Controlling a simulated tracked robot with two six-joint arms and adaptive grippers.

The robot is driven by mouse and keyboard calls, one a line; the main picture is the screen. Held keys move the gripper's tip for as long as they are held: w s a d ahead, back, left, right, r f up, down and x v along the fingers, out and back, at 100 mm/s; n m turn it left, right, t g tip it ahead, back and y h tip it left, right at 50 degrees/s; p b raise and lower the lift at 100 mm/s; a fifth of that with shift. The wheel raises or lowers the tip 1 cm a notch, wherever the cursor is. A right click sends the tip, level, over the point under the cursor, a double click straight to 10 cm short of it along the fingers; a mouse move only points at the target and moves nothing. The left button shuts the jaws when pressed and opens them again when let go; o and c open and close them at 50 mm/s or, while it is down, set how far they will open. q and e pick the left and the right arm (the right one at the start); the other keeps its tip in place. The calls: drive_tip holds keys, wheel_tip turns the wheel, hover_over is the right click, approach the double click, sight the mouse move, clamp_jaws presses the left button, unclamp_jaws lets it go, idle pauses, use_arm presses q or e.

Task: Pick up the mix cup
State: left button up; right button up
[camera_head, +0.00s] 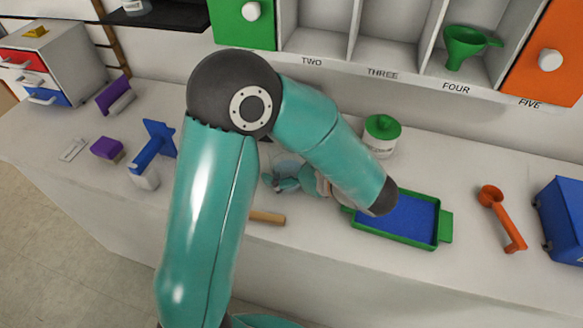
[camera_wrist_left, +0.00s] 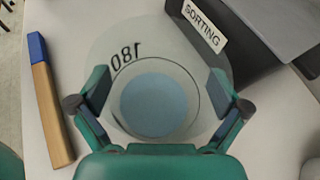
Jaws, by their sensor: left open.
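The mix cup (camera_wrist_left: 155,98) is clear, with a "180" mark and a pale blue round area inside, in the left wrist view. In the head view a translucent part of it (camera_head: 287,160) shows behind my arm; the rest is hidden. My left gripper (camera_wrist_left: 158,88) is open, with one finger on each side of the cup. I cannot tell whether the fingers touch it. In the head view this gripper (camera_head: 288,182) is low over the counter, partly covered by my arm. My right gripper is not in view.
A dark box labelled "SORTING" (camera_wrist_left: 250,45) stands close beside the cup. A wooden-handled tool with a blue end (camera_wrist_left: 47,100) lies on the other side.

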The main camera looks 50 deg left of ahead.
use_arm(q)
drive_tip(key=c, duration=1.2)
drive_tip(key=shift+r, duration=0.1)
wheel_tip(320, 180, up, 20)
drive_tip(key=p, duration=0.2)
